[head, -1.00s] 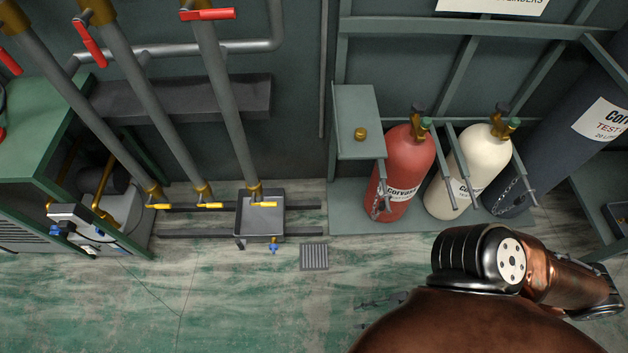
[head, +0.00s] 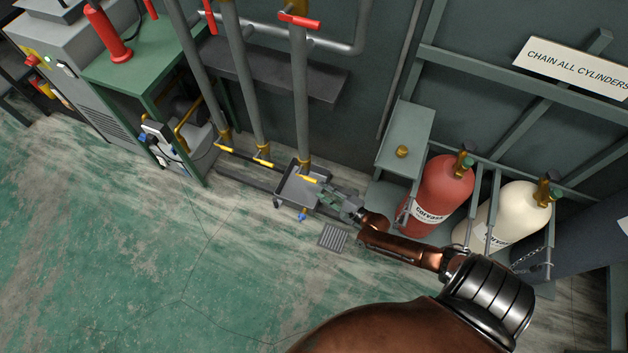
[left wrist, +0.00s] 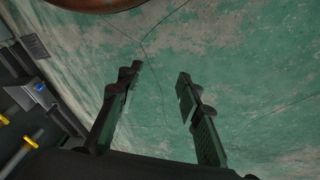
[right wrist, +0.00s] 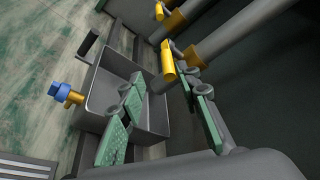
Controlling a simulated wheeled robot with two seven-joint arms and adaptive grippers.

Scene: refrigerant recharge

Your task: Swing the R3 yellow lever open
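Three grey pipes end low on the wall in yellow levers; no R3 label is legible. The rightmost yellow lever (head: 309,180) sits above a grey tray (head: 287,196) on the floor. In the right wrist view this lever (right wrist: 168,60) shows close up, by the fingertips. My right gripper (head: 336,200) is just right of the lever. In the right wrist view its green fingers (right wrist: 154,66) are apart, with the lever near the tips of the right-hand finger; contact cannot be told. My left gripper (left wrist: 160,74) is open and empty over the green floor, outside the head view.
A blue-handled drain valve (head: 302,216) sticks out of the tray's front. A floor grate (head: 333,237) lies before it. A red cylinder (head: 441,197) and a cream cylinder (head: 507,220) stand chained at right. A green bench (head: 128,62) is at left. The front floor is clear.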

